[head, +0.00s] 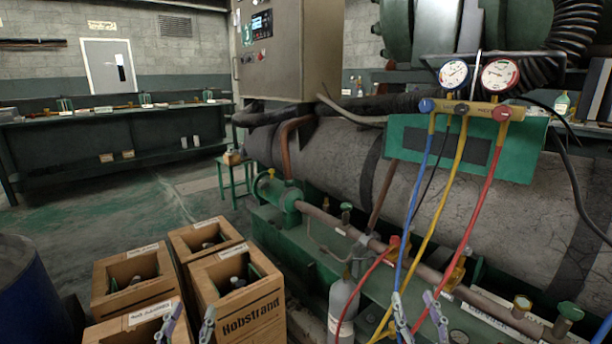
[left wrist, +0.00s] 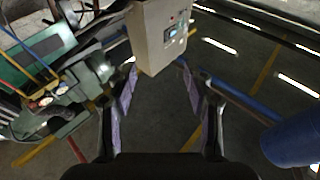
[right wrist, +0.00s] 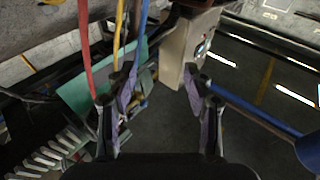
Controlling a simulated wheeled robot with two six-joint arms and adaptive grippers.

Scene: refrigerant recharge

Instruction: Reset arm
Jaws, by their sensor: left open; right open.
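My left gripper (head: 187,325) is at the bottom of the head view, in front of the wooden crates, open and empty. In the left wrist view its two fingers (left wrist: 163,108) stand wide apart with floor between them. My right gripper (head: 419,312) is at the bottom of the head view, by the lower ends of the hoses. It is open. In the right wrist view its fingers (right wrist: 158,105) are apart, with the hoses beside the left finger; I cannot tell whether they touch.
A manifold gauge set (head: 468,105) with blue, yellow and red hoses hangs before the large tank (head: 340,165). A grey cylinder (head: 343,305) stands below. Open wooden crates (head: 255,315) and a blue barrel (head: 25,295) are at the lower left. Floor (head: 150,200) behind the crates is clear.

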